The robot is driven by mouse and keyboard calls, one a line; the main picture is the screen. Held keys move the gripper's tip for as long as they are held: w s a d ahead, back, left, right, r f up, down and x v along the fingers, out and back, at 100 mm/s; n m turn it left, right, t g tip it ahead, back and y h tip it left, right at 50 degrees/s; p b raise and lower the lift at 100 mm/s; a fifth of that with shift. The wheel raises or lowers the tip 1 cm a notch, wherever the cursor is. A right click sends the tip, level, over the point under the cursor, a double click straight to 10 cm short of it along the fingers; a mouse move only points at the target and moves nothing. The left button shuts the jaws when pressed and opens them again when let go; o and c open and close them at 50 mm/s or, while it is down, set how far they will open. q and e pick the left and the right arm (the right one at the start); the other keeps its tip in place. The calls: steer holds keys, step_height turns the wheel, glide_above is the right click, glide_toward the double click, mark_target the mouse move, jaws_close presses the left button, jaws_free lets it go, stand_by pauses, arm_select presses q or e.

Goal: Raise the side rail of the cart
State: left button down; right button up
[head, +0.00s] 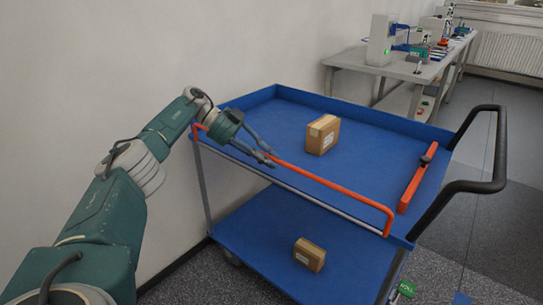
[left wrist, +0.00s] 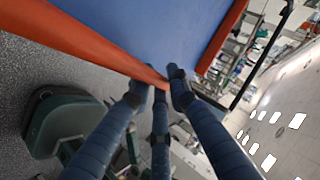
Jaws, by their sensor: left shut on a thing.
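The blue cart (head: 285,93) has two trays. Its orange side rail (head: 335,184) runs along the near long side. The rail's bar shows above the tray edge, and its right end bends down to the edge near the front corner. My left gripper (head: 268,158) reaches in from the left, with its fingers at the middle of the rail. In the left wrist view, the rail (left wrist: 100,45) runs in from the upper left to between the fingertips (left wrist: 160,85), which are shut on it. My right gripper is not in view.
A cardboard box (head: 322,135) stands on the top tray and another (head: 309,254) on the lower tray. An orange bar (head: 412,188) lies at the tray's right end, by the black push handle (head: 484,186). A wall is at left; a bench (head: 400,68) with equipment stands behind.

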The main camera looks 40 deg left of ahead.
mark_target(269, 156)
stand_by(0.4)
arm_select(q)
steer(key=c, duration=1.6)
jaws_free()
steer(key=shift+w, duration=0.1)
step_height(269, 156, up, 10)
steer(key=shift+r, duration=0.15)
steer(key=shift+d+r, duration=0.15)
steer(key=shift+d, duration=0.1)
steer(key=shift+w+a+f, duration=0.15)
steer(key=shift+w+f, duration=0.05)
steer(key=shift+f, duration=0.05)
steer(key=shift+s, duration=0.2)
